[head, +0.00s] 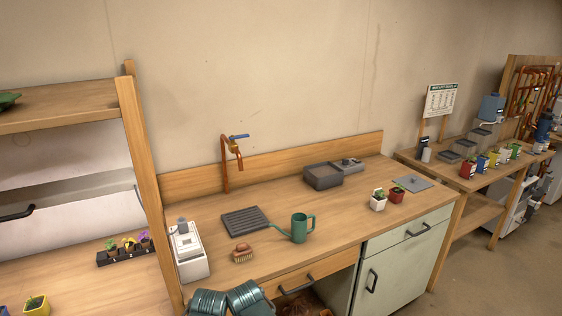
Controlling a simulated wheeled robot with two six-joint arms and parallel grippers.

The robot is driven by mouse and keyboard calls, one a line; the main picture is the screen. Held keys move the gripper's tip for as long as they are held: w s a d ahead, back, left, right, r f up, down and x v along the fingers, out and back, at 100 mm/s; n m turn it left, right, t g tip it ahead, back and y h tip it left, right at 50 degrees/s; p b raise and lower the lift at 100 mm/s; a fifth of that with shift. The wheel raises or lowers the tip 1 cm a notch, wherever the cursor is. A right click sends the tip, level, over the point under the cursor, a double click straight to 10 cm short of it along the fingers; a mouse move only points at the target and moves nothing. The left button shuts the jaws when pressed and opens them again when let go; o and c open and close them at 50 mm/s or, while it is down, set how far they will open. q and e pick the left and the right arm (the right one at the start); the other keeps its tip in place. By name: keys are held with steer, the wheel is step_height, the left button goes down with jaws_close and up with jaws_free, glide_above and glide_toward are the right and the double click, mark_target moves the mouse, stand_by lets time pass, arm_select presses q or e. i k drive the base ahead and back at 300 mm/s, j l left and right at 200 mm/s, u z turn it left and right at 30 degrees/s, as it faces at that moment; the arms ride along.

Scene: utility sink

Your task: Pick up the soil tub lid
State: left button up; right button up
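A flat grey-blue square plate (411,183) with a small raised spot in its middle lies on the wooden counter near its right end. It looks like the soil tub lid. A dark grey rectangular tub (323,178) stands further left, towards the back of the counter. Its top looks open, with a dark brownish inside; the contents are too small to make out. Neither of my grippers shows in the head view.
Two small potted plants, one in a white pot (378,204) and one in a red pot (397,196), stand just left of the plate. A green watering can (299,228), a brush (242,254) and a black slatted tray (246,221) are further left. The counter's front right is clear.

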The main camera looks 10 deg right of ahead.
mark_target(414, 184)
steer(key=z, duration=1.4)
steer(key=i+l, duration=0.75)
steer(key=i, duration=0.3)
steer(key=i+l+u, duration=0.15)
steer(key=i+l, duration=0.6)
steer(key=i, duration=0.3)
steer(key=i+l, duration=0.9)
steer(key=i+j+u, duration=0.05)
steer(key=i, duration=0.05)
